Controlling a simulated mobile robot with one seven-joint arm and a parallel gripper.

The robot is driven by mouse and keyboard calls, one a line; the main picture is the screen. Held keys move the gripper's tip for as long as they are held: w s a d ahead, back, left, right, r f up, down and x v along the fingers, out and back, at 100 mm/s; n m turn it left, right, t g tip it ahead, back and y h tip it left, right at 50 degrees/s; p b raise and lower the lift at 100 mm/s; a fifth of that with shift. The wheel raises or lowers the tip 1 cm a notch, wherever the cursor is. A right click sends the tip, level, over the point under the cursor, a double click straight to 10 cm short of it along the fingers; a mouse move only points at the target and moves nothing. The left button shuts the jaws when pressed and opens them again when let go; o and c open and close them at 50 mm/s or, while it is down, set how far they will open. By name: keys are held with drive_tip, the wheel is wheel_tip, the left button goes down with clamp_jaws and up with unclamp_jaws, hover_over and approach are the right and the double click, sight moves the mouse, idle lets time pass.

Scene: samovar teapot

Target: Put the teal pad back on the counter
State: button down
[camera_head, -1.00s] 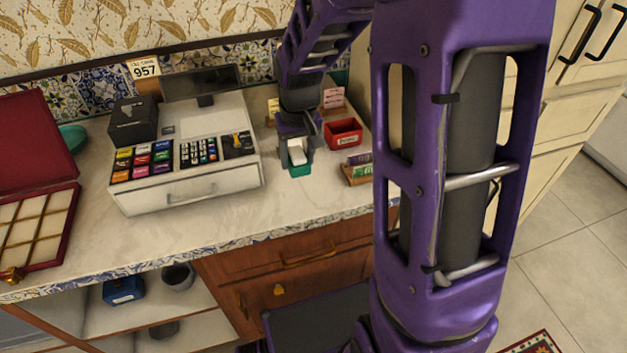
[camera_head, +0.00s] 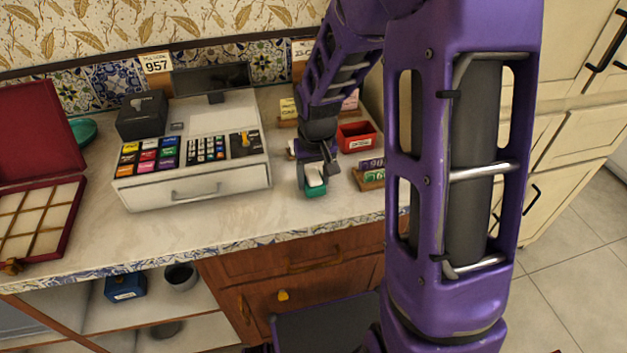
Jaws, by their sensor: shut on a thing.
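The teal pad (camera_head: 315,191) is a small teal block with a white part on top. It is at my gripper (camera_head: 318,177), which is shut on it, right of the cash register. The dark fingers partly cover the pad. I cannot tell whether the pad's underside touches the counter or hangs just above it. The counter (camera_head: 225,226) is pale marble with a patterned tile front edge.
The white cash register (camera_head: 195,160) stands left of my gripper. A red bin (camera_head: 357,137) and a small holder with cards (camera_head: 371,175) stand close on its right. An open red case (camera_head: 35,205) lies at far left. The counter's front strip is clear.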

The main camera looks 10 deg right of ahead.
sight(315, 180)
drive_tip(key=shift+f, duration=0.25)
drive_tip(key=shift+f, duration=0.1)
drive_tip(key=shift+c, duration=1.1)
unclamp_jaws()
wheel_tip(315, 180, up, 12)
drive_tip(key=s+p, duration=0.1)
drive_tip(key=p, duration=0.1)
drive_tip(key=shift+s, duration=0.4)
